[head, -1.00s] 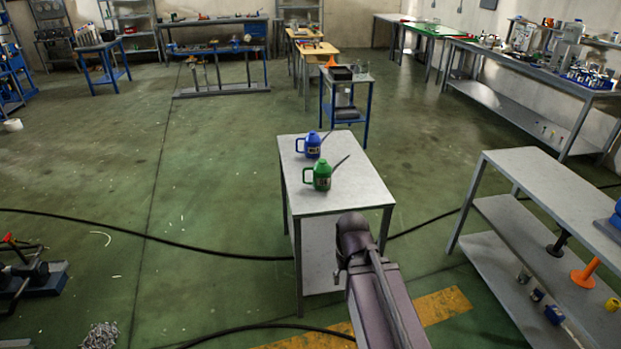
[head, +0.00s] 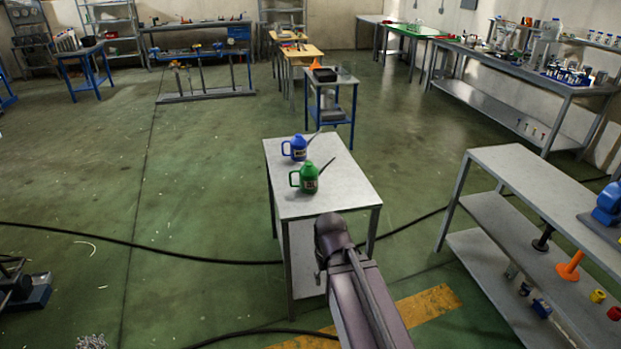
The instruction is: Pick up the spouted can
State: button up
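Two spouted cans stand upright on a small grey table (head: 345,195) in front of me. The green can (head: 309,178) is nearer, with its handle to the left and its thin spout pointing up to the right. The blue can (head: 297,148) stands just behind it, turned the same way. My arm reaches in from the bottom of the head view and ends short of the table's near edge, apart from both cans. The fingers of my gripper do not show.
A grey shelf unit (head: 520,165) with several small items stands at the right. A black cable (head: 180,255) crosses the green floor and passes by the table. A small blue-legged table (head: 335,85) stands behind.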

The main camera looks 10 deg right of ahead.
aim_at(309, 175)
jog(key=z, duration=0.05)
jog(key=i, duration=0.95)
jog(key=u, duration=0.05)
